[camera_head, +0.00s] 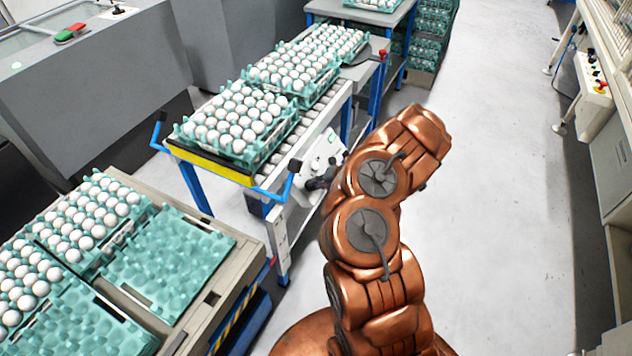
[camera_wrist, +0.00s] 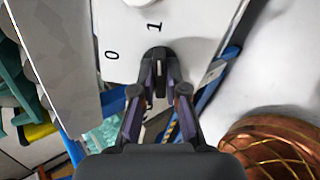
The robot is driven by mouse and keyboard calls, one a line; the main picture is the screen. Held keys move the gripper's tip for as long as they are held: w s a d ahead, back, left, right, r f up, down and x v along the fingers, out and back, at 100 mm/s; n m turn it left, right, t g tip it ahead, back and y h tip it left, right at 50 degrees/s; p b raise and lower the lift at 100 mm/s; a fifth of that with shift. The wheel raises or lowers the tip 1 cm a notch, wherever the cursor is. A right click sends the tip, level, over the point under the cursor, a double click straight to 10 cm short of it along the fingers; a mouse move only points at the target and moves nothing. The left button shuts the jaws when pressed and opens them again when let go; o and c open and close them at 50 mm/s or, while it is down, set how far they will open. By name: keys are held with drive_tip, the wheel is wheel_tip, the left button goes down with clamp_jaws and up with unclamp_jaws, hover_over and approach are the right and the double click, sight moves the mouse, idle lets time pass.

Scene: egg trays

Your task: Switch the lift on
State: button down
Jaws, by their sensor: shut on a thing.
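A white switch panel (camera_head: 322,150) is on the side of the roller conveyor in the head view. In the wrist view the panel (camera_wrist: 125,40) carries the marks 0 and 1. A dark rotary knob (camera_wrist: 158,53) sits below the 1 and to the right of the 0. My gripper (camera_wrist: 160,82) is shut on this knob, one finger on each side. The knob's grip lies roughly upright in the picture, toward the 1. In the head view my gripper (camera_head: 318,182) is at the panel, and the knob is hidden.
The conveyor (camera_head: 340,95) bears teal egg trays (camera_head: 205,152) full of white eggs. A pallet lift (camera_head: 225,270) with egg trays stands at lower left. A blue bent handle (camera_head: 290,185) is close to my gripper. Clear floor (camera_head: 490,150) lies to the right.

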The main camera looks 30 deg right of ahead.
drive_tip(key=shift+a+m+p, duration=0.2)
drive_tip(key=shift+m+p, duration=0.6)
drive_tip(key=shift+p, duration=0.05)
drive_tip(key=shift+m+p, duration=0.3)
drive_tip(key=shift+m, duration=0.2)
drive_tip(key=c, duration=1.1)
unclamp_jaws()
drive_tip(key=shift+f, duration=0.1)
drive_tip(key=shift+d, duration=0.15)
drive_tip(key=shift+d+r, duration=0.1)
drive_tip(key=shift+r, duration=0.1)
drive_tip(key=p+v, duration=0.8)
drive_tip(key=shift+s+d+r, duration=0.15)
drive_tip(key=shift+s, duration=0.2)
